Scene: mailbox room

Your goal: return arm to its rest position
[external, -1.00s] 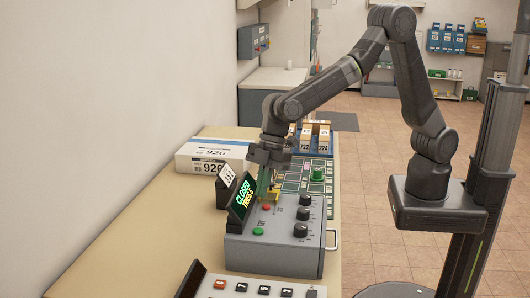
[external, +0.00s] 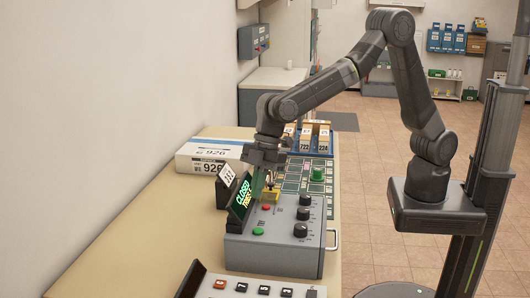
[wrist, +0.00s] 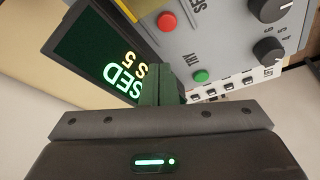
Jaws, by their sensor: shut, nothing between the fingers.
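My gripper (external: 258,186) points down beside the lit display (external: 243,199) of the grey control box (external: 275,259). Its two fingers are together and hold nothing; in the wrist view they (wrist: 158,86) show as a dark green pair in front of the display (wrist: 105,62). The fingers appear above the box, and I cannot tell whether they touch the display. My arm (external: 320,88) is bent up and reaches left over the table from its mount at the right.
The box carries a red button (external: 266,207), a green button (external: 258,231) and several black knobs (external: 301,230). A keypad panel (external: 262,289) lies in front. A white parcel (external: 212,157) and blue trays with brown boxes (external: 314,137) stand behind. The wall is close on the left.

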